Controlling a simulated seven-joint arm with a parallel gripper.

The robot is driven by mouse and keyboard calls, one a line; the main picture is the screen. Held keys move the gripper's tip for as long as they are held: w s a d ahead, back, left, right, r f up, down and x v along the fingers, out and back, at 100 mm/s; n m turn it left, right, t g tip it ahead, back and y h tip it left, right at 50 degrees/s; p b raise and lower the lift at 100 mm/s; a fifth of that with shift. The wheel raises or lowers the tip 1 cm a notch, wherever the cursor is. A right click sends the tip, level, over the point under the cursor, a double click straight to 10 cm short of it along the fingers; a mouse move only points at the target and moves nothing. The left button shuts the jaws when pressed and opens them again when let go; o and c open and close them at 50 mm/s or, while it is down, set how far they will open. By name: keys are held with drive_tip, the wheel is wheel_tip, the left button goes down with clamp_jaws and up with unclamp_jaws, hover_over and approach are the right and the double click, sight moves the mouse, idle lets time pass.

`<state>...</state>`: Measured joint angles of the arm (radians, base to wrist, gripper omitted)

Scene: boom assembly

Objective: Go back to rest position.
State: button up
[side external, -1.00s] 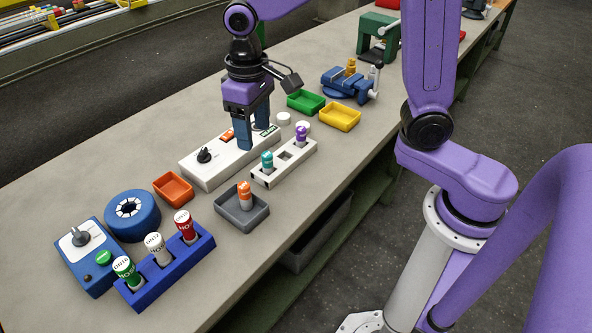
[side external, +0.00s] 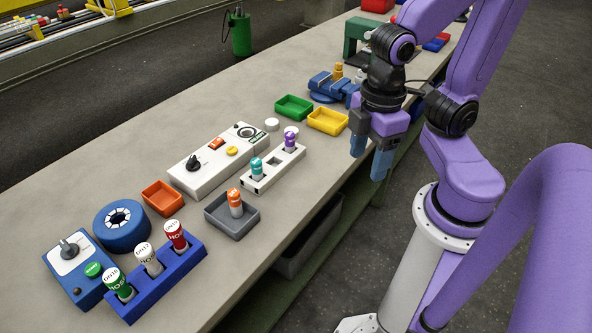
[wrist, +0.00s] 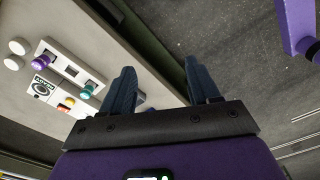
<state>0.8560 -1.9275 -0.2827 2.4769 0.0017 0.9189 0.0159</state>
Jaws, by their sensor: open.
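My gripper (side external: 372,158) is open and empty. It hangs fingers down near the front edge of the bench (side external: 120,190), right of the yellow tray in the side view. In the wrist view my gripper (wrist: 160,85) shows two blue fingers spread apart, with the dark floor and bench edge between them and nothing held.
On the bench stand a white control box (side external: 215,160), a white holder (side external: 272,170) with teal and purple pieces, a grey tray (side external: 232,212) with an orange piece, and a blue rack (side external: 165,280). Green (side external: 293,107) and yellow (side external: 328,121) trays lie left of my gripper.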

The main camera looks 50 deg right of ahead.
drive_tip(key=shift+s+d+f+n, duration=0.15)
drive_tip(key=shift+s+d+n, duration=0.2)
drive_tip(key=shift+s, duration=0.25)
